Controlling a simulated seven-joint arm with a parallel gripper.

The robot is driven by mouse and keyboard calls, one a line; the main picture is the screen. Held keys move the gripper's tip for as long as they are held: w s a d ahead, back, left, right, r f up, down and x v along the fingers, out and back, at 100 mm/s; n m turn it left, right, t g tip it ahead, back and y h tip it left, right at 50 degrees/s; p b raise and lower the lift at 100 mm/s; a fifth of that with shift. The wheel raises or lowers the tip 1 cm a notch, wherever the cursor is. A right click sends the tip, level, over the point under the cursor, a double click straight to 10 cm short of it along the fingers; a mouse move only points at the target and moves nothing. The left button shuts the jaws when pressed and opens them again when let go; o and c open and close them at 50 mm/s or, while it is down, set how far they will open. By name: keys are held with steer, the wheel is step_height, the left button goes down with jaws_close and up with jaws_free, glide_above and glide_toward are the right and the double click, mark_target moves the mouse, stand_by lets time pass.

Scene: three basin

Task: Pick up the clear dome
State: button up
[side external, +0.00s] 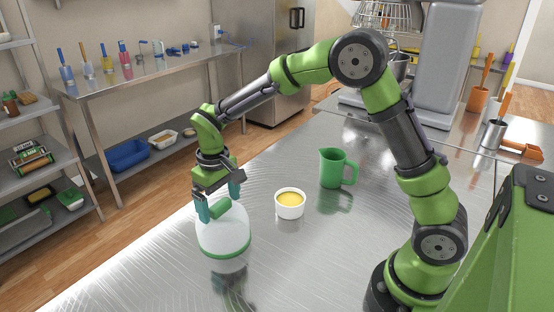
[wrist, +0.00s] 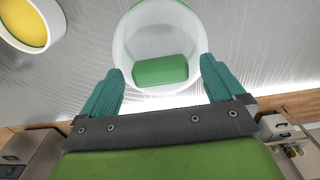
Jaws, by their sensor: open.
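The clear dome (side external: 223,238) stands on the steel table near its left edge. It is a whitish see-through cover with a green rim at its base and a green handle (side external: 220,209) on top. My gripper (side external: 220,204) is open at the top of the dome, with its teal fingers on either side of the handle. In the wrist view the green handle (wrist: 160,70) lies just beyond the gap between the open fingertips (wrist: 162,72), and the dome (wrist: 160,35) fills the space ahead. I cannot tell whether the fingers touch the handle.
A white bowl with yellow contents (side external: 290,203) stands right of the dome; it also shows in the wrist view (wrist: 27,22). A green jug (side external: 336,168) stands farther back. The table (side external: 300,265) is bare in front of them. A mixer (side external: 440,65) stands behind.

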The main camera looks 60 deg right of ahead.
steer(key=shift+c, duration=0.2)
steer(key=c, duration=1.4)
steer(key=shift+c, duration=0.4)
steer(key=shift+r, duration=0.45)
steer(key=r, duration=0.3)
steer(key=shift+s, duration=0.2)
steer(key=s+d+r, duration=0.1)
steer(key=s+d, duration=0.1)
steer(key=s, duration=1.3)
steer(key=shift+s+d, duration=0.2)
steer(key=shift+d, duration=0.2)
